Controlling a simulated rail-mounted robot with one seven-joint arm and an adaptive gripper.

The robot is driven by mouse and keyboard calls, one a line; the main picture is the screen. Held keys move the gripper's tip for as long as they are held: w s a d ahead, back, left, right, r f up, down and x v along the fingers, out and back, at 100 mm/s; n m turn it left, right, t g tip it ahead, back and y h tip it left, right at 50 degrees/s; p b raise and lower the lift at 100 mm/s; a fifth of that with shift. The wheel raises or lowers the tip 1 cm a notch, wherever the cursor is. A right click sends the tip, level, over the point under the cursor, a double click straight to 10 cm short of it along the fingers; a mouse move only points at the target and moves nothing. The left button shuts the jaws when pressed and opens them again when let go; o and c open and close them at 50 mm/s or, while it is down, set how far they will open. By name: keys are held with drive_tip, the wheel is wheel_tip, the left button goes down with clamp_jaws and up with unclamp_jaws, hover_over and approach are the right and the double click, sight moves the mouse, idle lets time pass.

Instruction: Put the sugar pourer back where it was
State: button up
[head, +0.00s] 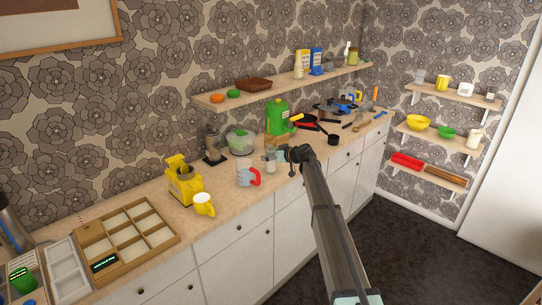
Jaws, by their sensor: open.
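My gripper (287,153) is over the middle of the wooden counter, near its front edge, and is small in the head view. Its jaws are open. A small clear-and-pale container (270,159), which looks like the sugar pourer, stands upright on the counter just left of the gripper. The gap between them is too small to tell whether they touch. No object shows held in the jaws.
A clear measuring jug with a red handle (248,177) stands left of the gripper. Behind are a green canister (277,117) and a glass bowl (240,141).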

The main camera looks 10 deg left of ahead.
drive_tip(key=b+v, duration=0.3)
drive_tip(key=v, duration=0.9)
drive_tip(key=s+d+f+m+g+h, duration=0.2)
drive_tip(key=s+d+f, duration=0.1)
drive_tip(key=s+f, duration=0.95)
drive_tip(key=s+d+f+m+g+h, duration=0.15)
drive_tip(key=s+d+f, duration=0.25)
drive_tip(key=s+f, duration=0.85)
drive_tip(key=s+d+f+m+g+h, duration=0.25)
drive_tip(key=s+f, duration=0.65)
drive_tip(key=f, duration=0.8)
drive_tip(key=s+d+f+m+g+h, duration=0.1)
drive_tip(key=s+d+f+g, duration=0.2)
drive_tip(key=s, duration=1.3)
drive_tip(key=s+d+f+m+g+h, duration=0.2)
drive_tip(key=s+d, duration=0.4)
drive_tip(key=s, duration=1.1)
drive_tip(key=s+d+f+m+g+h, duration=0.1)
drive_tip(key=s+d+f+g, duration=0.3)
drive_tip(key=s, duration=1.2)
drive_tip(key=shift+d+f+h, duration=0.35)
drive_tip(key=shift+f+h, duration=0.05)
drive_tip(key=shift+f, duration=0.05)
drive_tip(key=shift+s, duration=0.15)
